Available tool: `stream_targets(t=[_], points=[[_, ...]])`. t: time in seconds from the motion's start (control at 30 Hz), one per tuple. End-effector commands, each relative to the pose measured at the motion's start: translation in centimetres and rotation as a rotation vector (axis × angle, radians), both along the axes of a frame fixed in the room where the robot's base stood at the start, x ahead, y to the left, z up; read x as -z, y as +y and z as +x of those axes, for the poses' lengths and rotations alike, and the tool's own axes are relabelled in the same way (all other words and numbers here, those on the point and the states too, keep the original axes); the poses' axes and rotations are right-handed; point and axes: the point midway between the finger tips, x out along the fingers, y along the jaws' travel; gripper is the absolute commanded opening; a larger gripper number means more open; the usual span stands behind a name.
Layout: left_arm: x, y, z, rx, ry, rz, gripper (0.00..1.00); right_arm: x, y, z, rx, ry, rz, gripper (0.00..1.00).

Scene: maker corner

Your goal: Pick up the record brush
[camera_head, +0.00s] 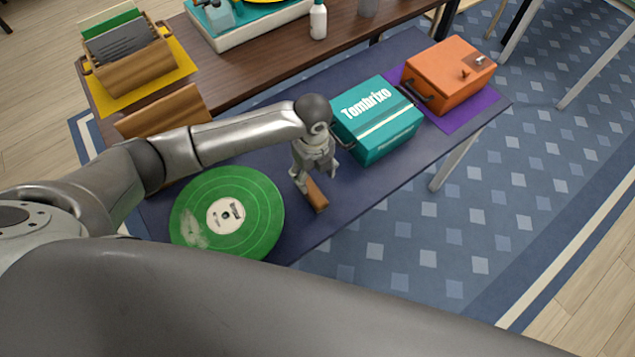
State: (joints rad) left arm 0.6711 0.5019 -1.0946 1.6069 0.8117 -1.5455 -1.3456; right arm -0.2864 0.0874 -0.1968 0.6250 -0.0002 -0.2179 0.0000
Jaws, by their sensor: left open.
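The record brush, a small brown wooden block (317,198), lies on the dark blue table top between the green record and the teal box. My left gripper (317,182) is open and points down right at the brush, with its fingers near the brush's far end. The gripper hides part of that end, and I cannot tell whether the fingers touch it. My right gripper is not in view.
A green record (255,213) lies left of the brush. A teal "Tombrixo" box (377,122) and an orange box (452,72) on a purple mat (476,113) stand to the right. A wooden record crate (134,76) on a yellow mat is behind. A white bottle (318,20) stands at the back.

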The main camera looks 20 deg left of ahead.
Motion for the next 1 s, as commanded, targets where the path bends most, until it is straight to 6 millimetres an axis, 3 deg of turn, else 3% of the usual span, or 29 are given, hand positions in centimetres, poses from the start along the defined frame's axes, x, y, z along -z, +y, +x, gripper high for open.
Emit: stream_targets(t=[0.13, 0.33, 0.7, 1.0], points=[[2.4, 0.0, -0.1, 0.0, 0.004, 0.0, 0.61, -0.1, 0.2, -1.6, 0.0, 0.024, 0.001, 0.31], [3.9, 0.0, -0.1, 0.002, 0.002, 0.001, 0.61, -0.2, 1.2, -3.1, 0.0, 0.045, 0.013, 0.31], [8.2, 0.4, 0.0, 0.001, 0.003, 0.001, 0.61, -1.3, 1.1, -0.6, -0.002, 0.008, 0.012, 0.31], [8.9, 0.4, 0.0, 0.002, 0.001, 0.001, 0.61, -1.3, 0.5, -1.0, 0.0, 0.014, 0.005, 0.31]])
